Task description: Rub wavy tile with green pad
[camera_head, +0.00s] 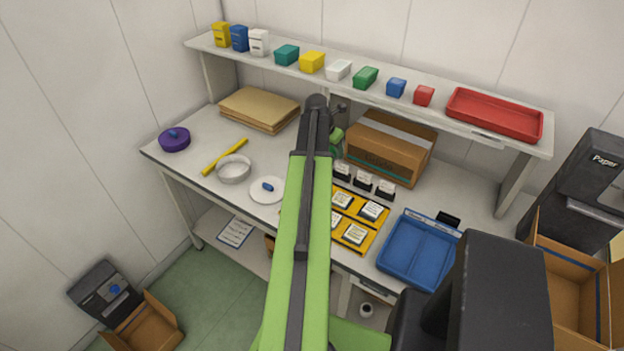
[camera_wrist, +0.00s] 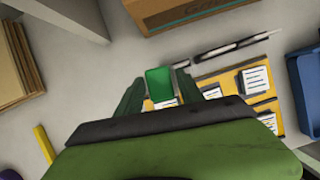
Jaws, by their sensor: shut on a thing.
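My gripper (camera_wrist: 168,88) shows in the wrist view with a green pad (camera_wrist: 160,82) between its fingers, shut on it. In the head view the gripper is mostly hidden behind my arm. The pad is above the bench, beside the back left of a yellow tray (camera_head: 377,245). The tray holds several tiles with white, dark-marked faces, such as a back right tile (camera_head: 372,210) and a front tile (camera_head: 354,234). The marks are too small to tell which tile is wavy. Part of the tray is hidden by my arm and gripper.
Black holders with white cards (camera_head: 363,182) stand behind the tray. A cardboard box (camera_head: 385,150) is further back, under the shelf (camera_head: 420,107). A blue tray (camera_head: 417,252) lies to the right. A white plate (camera_head: 267,197) and bowl (camera_head: 233,170) stand to the left.

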